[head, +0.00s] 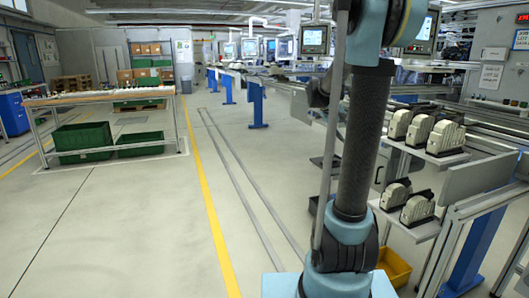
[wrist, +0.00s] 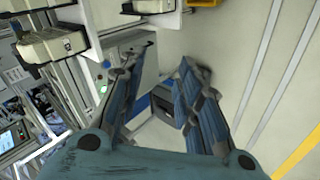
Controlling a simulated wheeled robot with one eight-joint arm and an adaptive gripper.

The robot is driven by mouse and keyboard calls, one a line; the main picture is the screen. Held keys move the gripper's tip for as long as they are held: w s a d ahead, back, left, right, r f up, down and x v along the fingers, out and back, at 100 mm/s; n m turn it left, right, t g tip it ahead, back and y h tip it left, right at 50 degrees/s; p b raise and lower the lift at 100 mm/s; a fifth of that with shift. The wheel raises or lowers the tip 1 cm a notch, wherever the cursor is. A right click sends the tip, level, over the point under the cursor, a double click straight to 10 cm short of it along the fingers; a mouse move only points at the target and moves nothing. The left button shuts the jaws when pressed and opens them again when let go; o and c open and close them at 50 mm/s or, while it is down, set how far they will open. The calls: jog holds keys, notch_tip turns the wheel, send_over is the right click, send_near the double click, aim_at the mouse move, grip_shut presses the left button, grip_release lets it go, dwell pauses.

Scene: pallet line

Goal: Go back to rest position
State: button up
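My gripper (wrist: 158,74) shows in the wrist view with its two blue fingers apart and nothing between them. It hangs in free air above the floor, beside a rack. My gripper is outside the head view, where my arm stands nearly upright at the right of centre. Beige and black parts (head: 418,130) stand in a row on the upper shelf at the right. More such parts (head: 417,209) stand on the lower shelf. In the wrist view, one part (wrist: 52,42) lies at the upper left, apart from my fingers.
A yellow bin (head: 394,266) is low behind my arm. A conveyor line (head: 290,88) runs along the right. A table (head: 95,98) with green crates (head: 82,140) beneath it stands at the left. The floor (head: 120,220) at the left and centre is clear, with a yellow line.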

jog(key=s+a+f+y, duration=0.2)
jog(key=s+a+f, duration=0.3)
jog(key=s, duration=0.6)
jog(key=s+a+f+y, duration=0.3)
jog(key=s+a+f, duration=0.2)
jog(key=s, duration=0.7)
jog(key=s+a+f+g+y, duration=0.1)
jog(key=s+a+f, duration=0.4)
jog(key=s, duration=0.7)
notch_tip(320, 180, down, 2)
jog(key=shift+s+a+f+m+y, duration=0.1)
jog(key=shift+s+a+m+y, duration=0.2)
jog(key=shift+y, duration=0.4)
jog(key=shift+w+f, duration=0.2)
jog(key=shift+w, duration=0.3)
